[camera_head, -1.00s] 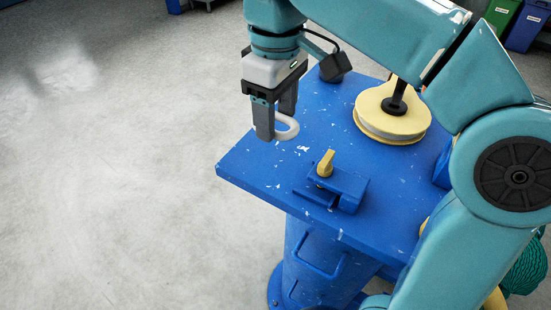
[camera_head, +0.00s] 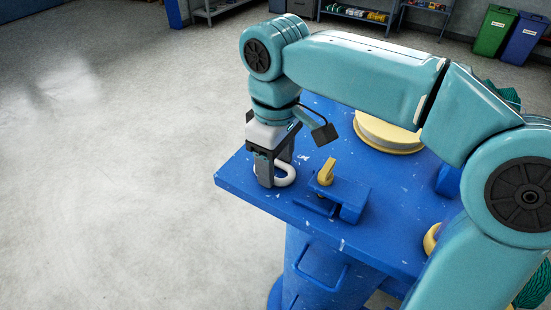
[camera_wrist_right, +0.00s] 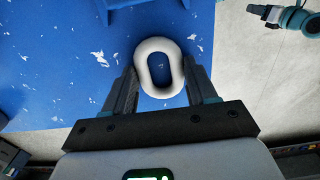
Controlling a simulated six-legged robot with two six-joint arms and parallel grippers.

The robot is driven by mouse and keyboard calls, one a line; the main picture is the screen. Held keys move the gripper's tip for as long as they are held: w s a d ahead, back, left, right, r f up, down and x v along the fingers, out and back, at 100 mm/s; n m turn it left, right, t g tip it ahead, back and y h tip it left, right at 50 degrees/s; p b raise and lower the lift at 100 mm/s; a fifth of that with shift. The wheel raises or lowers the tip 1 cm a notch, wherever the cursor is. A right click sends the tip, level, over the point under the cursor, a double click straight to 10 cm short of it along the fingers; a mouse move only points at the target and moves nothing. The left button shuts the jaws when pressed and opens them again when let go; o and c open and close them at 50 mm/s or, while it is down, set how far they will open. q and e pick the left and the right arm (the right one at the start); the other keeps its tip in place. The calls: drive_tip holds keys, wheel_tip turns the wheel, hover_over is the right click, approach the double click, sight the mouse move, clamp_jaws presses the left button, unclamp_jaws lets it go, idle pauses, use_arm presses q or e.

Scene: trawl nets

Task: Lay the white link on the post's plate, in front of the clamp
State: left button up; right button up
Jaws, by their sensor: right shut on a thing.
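My right gripper (camera_head: 268,178) points down over the blue plate (camera_head: 300,140) of the post. It is shut on the white link (camera_head: 287,172), an oval ring that also shows between the fingers in the right wrist view (camera_wrist_right: 142,67). The link is low over the plate near its left corner; I cannot tell if it touches. The clamp (camera_head: 352,196), blue with a yellow lever (camera_head: 327,171), sits on the plate just right of the link, apart from it. My left gripper seems to show small at the top right of the wrist view (camera_wrist_right: 258,14); its jaws are unclear.
A pale yellow spool (camera_head: 385,132) stands farther back on the plate, partly behind my right arm. The plate's left edge is close to the gripper, with open grey floor beyond. Green (camera_head: 493,30) and blue (camera_head: 524,38) bins stand far back.

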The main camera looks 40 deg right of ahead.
drive_tip(key=o, duration=1.2)
drive_tip(key=shift+w+d+f, duration=0.15)
drive_tip(key=shift+w, duration=0.1)
drive_tip(key=shift+s+r, duration=0.15)
drive_tip(key=shift+r, duration=0.15)
wheel_tip(320, 180, up, 12)
drive_tip(key=shift+p, duration=1.2)
